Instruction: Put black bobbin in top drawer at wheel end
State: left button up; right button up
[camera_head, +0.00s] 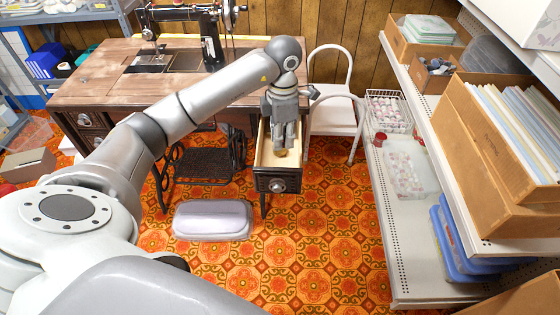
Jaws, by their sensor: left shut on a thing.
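The sewing table (100,85) has a machine with a handwheel (229,14) at its right. Below that end, the top drawer (277,185) is pulled out, with a dark front, a round pull and a pale inside. My left gripper (283,147) points down over the open drawer, its fingertips at or just inside the drawer opening. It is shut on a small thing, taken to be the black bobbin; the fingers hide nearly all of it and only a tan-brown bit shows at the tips. I cannot tell whether it touches the drawer floor. My right gripper is not in view.
A grey case (212,220) lies on the patterned floor in front of the table. Shelves with boxes (500,135) fill the right side. The floor in front of the drawer is clear.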

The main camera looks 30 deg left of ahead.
pick_arm(q)
notch_tip(320, 180, down, 3)
jog(key=a+n+b, duration=0.1)
jog(key=n, duration=0.1)
send_near(278, 165)
jog(key=shift+s+d+f+b, duration=0.35)
jog(key=shift+s+d+f, duration=0.45)
jog(key=shift+s+f, duration=0.25)
notch_tip(278, 165, down, 4)
jog(key=shift+f, duration=0.35)
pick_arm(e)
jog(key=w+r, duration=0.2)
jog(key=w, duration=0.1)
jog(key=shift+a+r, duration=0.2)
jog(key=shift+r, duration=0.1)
pick_arm(q)
jog(key=shift+f+b, duration=0.1)
jog(key=shift+b, duration=0.2)
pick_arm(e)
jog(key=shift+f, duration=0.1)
pick_arm(q)
jog(key=o, duration=0.7)
jog(key=shift+c, duration=0.2)
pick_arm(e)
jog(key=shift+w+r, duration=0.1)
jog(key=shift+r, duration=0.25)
